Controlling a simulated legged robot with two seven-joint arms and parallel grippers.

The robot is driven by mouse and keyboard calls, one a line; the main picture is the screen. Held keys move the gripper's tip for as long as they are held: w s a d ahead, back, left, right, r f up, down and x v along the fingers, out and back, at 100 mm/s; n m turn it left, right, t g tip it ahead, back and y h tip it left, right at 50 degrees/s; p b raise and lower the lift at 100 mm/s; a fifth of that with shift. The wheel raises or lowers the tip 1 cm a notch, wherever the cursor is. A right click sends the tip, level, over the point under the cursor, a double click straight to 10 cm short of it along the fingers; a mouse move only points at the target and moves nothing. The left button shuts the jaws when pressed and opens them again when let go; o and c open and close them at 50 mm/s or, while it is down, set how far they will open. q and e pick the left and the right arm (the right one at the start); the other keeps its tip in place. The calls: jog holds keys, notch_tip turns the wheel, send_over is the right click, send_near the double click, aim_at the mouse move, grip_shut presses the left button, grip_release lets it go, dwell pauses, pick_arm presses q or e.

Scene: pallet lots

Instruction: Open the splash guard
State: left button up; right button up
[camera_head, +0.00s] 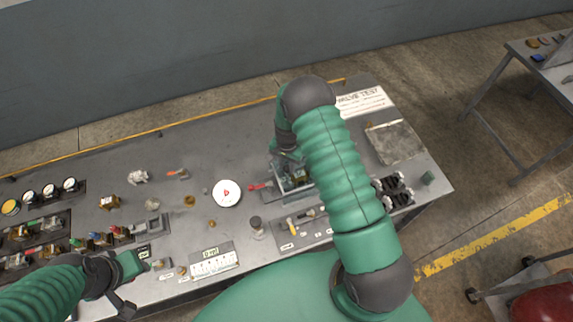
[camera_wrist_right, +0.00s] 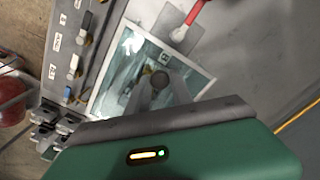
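The splash guard looks like a clear, pale-edged box on the bench. It shows in the head view (camera_head: 292,184), partly hidden by my right arm, and in the right wrist view (camera_wrist_right: 108,82) as a clear panel with a whitish rim. My right gripper (camera_head: 287,153) is right above or at its far side in the head view. In the wrist view the gripper's grey end (camera_wrist_right: 155,85) overlaps the panel. I cannot tell whether it touches, or whether its fingers are apart. My left gripper (camera_head: 152,265) is low over the front left of the bench; its fingers are too small to read.
A red-handled lever (camera_head: 259,186) sits just left of the guard. A switch panel (camera_head: 301,229) lies in front, black connectors (camera_head: 394,189) to the right. A white round dial (camera_head: 227,193) and a meter box (camera_head: 213,262) stand left. The far left has gauges (camera_head: 49,190).

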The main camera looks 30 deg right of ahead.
grip_shut()
jog(key=shift+w+r, duration=0.1)
jog(key=shift+w, duration=0.05)
dwell(0.8)
jog(key=shift+d, duration=0.1)
jog(key=shift+d, duration=0.5)
jog(key=s+d+b, duration=0.2)
jog(key=d+b, duration=0.1)
jog(key=d, duration=0.6)
jog(key=s+d+b, duration=0.2)
jog(key=d+b, duration=0.2)
jog(key=d, duration=0.5)
jog(key=shift+s, duration=0.3)
jog(key=o, duration=0.8)
grip_release()
